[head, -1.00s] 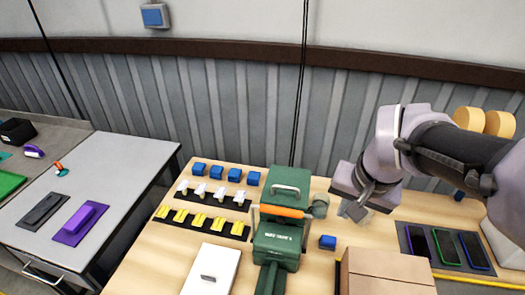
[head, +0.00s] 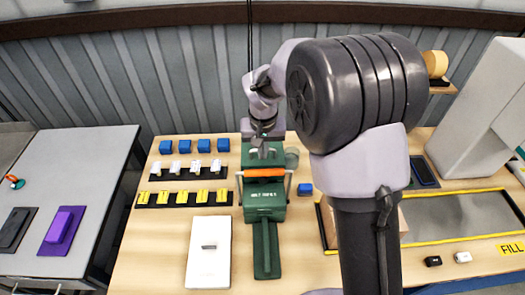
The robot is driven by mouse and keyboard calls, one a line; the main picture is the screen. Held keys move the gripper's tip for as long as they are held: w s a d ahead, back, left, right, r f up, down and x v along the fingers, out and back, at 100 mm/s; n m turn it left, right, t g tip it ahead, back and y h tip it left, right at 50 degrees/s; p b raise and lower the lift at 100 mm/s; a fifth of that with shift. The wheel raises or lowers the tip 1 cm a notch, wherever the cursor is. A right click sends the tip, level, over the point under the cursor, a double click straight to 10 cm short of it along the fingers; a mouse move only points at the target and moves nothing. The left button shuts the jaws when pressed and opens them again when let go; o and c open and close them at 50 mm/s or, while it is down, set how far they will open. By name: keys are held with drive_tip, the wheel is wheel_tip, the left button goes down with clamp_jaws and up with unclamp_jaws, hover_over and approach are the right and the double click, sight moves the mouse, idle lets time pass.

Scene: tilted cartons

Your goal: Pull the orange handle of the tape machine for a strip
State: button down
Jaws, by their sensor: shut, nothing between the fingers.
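The green tape machine (head: 265,203) stands on the wooden table, with a long green lever or arm toward the front. Its orange handle (head: 264,172) spans the top, with orange ends showing on both sides. My gripper (head: 262,152) is shut and empty. It is over the back part of the machine, just behind the orange bar in the picture. Whether its fingertips touch the machine cannot be told. My arm covers part of the table to the right of the machine.
A white box (head: 208,255) lies left of the machine's front. Rows of blue blocks (head: 185,147) and yellow clips (head: 182,198) stand at left. A small blue block (head: 305,189) and a grey cup (head: 291,158) are close on the right. A yellow-edged tray (head: 460,218) lies farther right.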

drive_tip(key=f, duration=0.4)
drive_tip(key=w+f, duration=0.1)
drive_tip(key=f, duration=0.1)
drive_tip(key=shift+f+b, duration=0.2)
drive_tip(key=shift+b, duration=0.2)
drive_tip(key=shift+f+b, duration=0.1)
drive_tip(key=shift+b, duration=0.3)
